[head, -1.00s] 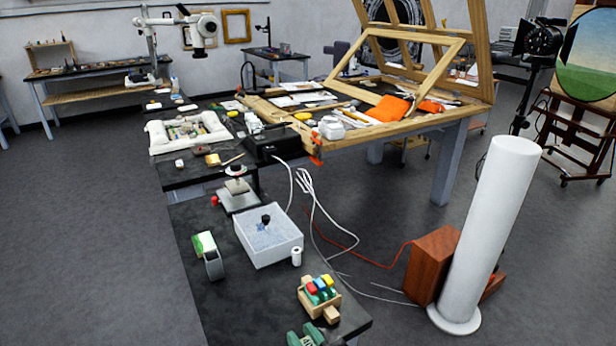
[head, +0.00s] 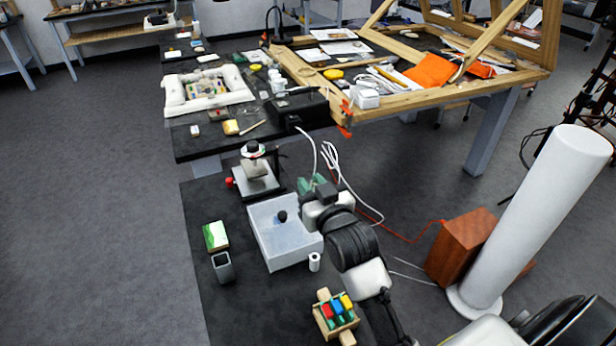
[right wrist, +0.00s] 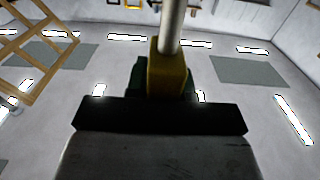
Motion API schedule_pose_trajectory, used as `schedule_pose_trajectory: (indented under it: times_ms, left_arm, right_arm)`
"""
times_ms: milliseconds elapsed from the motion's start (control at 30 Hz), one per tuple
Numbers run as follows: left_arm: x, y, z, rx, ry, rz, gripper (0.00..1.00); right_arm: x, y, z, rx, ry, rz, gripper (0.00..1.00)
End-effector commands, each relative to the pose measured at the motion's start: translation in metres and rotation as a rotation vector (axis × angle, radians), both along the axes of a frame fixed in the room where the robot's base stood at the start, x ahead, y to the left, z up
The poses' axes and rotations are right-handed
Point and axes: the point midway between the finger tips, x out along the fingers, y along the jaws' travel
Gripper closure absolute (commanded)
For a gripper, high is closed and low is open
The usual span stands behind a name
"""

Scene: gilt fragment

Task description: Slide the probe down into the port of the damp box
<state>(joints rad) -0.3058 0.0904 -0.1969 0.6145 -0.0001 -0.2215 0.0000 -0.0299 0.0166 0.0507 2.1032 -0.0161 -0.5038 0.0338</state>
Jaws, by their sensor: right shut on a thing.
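The damp box (head: 291,255) is a pale box on the dark bench, with a black knob-like piece (head: 282,216) on its top. I cannot make out the port clearly. My right gripper (head: 314,187), with green fingers, is above the box's far right corner in the head view. In the right wrist view the fingers (right wrist: 165,80) are shut on the probe, a yellow-brown block (right wrist: 167,75) with a pale metal rod (right wrist: 171,28). In the head view the probe is not clearly seen. My left gripper is not in view.
A wooden rack with coloured pieces (head: 337,312) stands near my right arm. A small white cylinder (head: 314,262) is beside the box. A grey cup (head: 223,267) and green-white block (head: 215,236) stand left. A stand (head: 254,172) is behind. Cables hang at right.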

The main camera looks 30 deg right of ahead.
Motion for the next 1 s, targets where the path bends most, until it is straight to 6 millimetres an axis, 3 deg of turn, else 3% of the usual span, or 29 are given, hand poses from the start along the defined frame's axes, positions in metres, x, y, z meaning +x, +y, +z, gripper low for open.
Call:
schedule_pose_trajectory:
  times_ms: [233,467,1000]
  left_arm:
    - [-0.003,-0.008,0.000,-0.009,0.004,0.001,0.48]
    - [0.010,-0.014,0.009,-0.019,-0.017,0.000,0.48]
    - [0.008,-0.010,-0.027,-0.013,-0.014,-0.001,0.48]
  right_arm:
    - [0.000,0.000,0.000,-0.001,0.000,0.000,1.00]
    - [-0.001,0.000,0.002,-0.001,0.001,0.001,1.00]
    - [-0.001,0.000,-0.051,-0.001,0.001,0.000,1.00]
